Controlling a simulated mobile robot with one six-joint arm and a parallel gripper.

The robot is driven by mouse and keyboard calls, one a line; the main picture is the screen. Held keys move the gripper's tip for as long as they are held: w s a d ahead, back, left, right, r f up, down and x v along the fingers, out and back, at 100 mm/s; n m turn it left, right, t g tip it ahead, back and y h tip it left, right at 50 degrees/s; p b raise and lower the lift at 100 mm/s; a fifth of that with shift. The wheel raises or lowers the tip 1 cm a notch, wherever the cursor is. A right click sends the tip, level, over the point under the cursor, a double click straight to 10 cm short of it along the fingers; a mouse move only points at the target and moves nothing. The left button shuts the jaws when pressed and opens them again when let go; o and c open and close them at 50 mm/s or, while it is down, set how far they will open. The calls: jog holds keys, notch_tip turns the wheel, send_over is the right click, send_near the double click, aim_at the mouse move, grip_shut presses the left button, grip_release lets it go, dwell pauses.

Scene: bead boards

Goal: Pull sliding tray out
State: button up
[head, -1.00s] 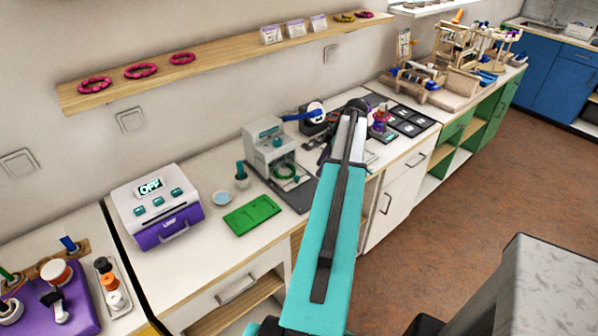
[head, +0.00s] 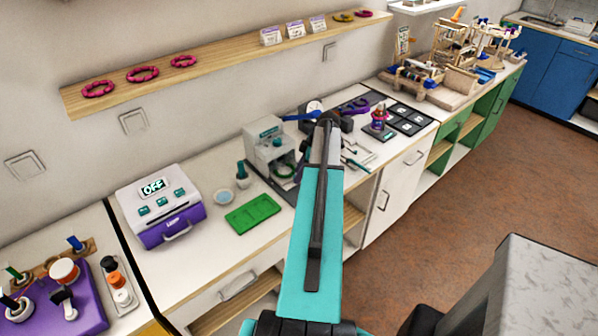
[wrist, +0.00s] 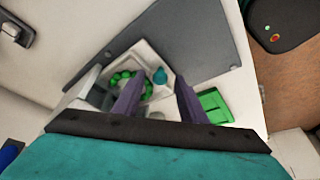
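A white and grey bead press (head: 268,150) stands on a dark grey plate (head: 272,187) on the counter, with green beads inside. In the wrist view a white tray-like part (wrist: 163,97) holds green beads (wrist: 120,77) and a teal piece (wrist: 159,76), beside the dark grey slab (wrist: 205,45). I cannot tell surely which part slides. My gripper (wrist: 161,88) has two purple fingers spread apart above this part, with nothing seen between them gripped.
A purple and white box (head: 160,207) with a front handle and an OFF display stands left. Tools and a dark grid board (head: 405,118) lie right. A wooden shelf (head: 225,58) runs above.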

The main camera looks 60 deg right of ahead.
jog(key=shift+f, duration=0.15)
grip_shut()
jog(key=shift+a, duration=0.15)
